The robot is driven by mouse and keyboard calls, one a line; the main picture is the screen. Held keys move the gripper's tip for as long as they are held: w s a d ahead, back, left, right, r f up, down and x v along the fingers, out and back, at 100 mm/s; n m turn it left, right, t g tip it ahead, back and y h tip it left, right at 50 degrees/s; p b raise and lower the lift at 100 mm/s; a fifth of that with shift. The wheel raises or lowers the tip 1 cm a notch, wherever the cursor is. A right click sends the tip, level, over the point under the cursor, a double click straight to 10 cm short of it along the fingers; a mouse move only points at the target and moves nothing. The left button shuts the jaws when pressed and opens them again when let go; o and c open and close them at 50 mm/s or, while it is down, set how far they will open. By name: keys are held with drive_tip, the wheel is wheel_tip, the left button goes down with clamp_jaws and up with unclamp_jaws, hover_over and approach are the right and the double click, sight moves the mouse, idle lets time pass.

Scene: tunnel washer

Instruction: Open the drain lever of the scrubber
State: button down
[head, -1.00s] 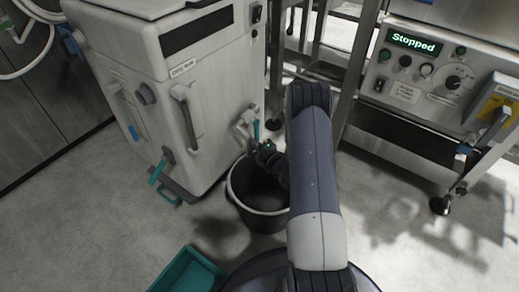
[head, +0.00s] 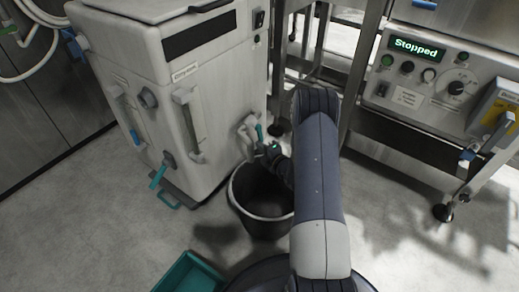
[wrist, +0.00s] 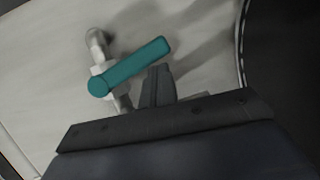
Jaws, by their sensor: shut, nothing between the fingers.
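The scrubber (head: 215,85) is the white machine at the left of the head view. A teal drain lever (head: 259,133) sits on a pale pipe fitting low on its right-hand face. In the wrist view the lever (wrist: 135,65) slants from its round pivot at lower left up to the right. My gripper (head: 272,150) is beside the lever, above the bucket, small and partly hidden by my arm. In the wrist view its fingers (wrist: 158,72) are shut and empty, just below the lever's middle. I cannot tell whether they touch it.
A black bucket (head: 242,203) stands on the floor under the fitting. Another teal lever (head: 158,176) is on the scrubber's front left. A teal tray (head: 185,274) lies at the front. A steel machine (head: 425,85) with a "Stopped" display stands at right. Floor is clear at left.

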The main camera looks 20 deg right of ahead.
drive_tip(key=shift+w+d, duration=0.4)
drive_tip(key=shift+d, duration=0.25)
drive_tip(key=shift+d, duration=0.15)
drive_tip(key=shift+w+d+r, duration=0.25)
drive_tip(key=shift+w+d, duration=0.2)
drive_tip(key=shift+d, duration=0.1)
drive_tip(key=shift+w+d+r, duration=0.25)
drive_tip(key=shift+w+d, duration=0.15)
drive_tip(key=shift+d, duration=0.15)
drive_tip(key=shift+r, duration=0.1)
drive_tip(key=shift+w+d+r, duration=0.35)
drive_tip(key=shift+d+r, duration=0.15)
drive_tip(key=shift+r, duration=0.05)
drive_tip(key=shift+w+d+r, duration=0.3)
drive_tip(key=shift+d+r, duration=0.2)
drive_tip(key=shift+r, duration=0.1)
